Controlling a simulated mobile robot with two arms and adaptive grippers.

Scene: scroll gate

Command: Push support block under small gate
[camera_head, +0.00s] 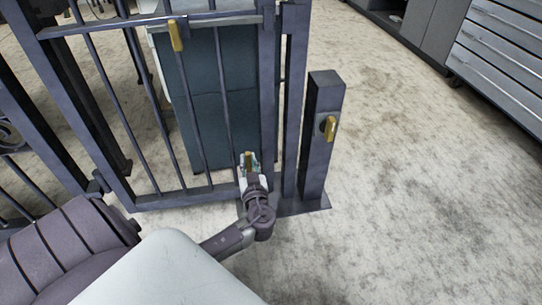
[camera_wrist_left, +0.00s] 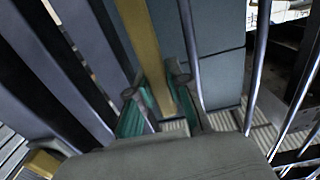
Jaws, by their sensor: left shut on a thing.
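The small gate (camera_head: 201,107) is a dark metal frame with thin upright bars. It stands at the left of the head view, beside a gate post (camera_head: 291,100). My left gripper (camera_head: 249,160) is low at the gate, near its lower right corner. It is shut on a gold bar, which shows in the wrist view (camera_wrist_left: 146,45) between the green finger pads. In the head view only a short gold end shows between the fingers. A gold handle (camera_head: 175,35) is on an upper gate bar. I cannot make out a separate support block. My right gripper is not in view.
A short dark post (camera_head: 319,140) with a gold knob (camera_head: 330,128) stands on a base plate right of the gate. A blue-grey cabinet (camera_head: 205,110) is behind the bars. Drawers (camera_head: 505,55) are at the upper right. The floor on the right is clear.

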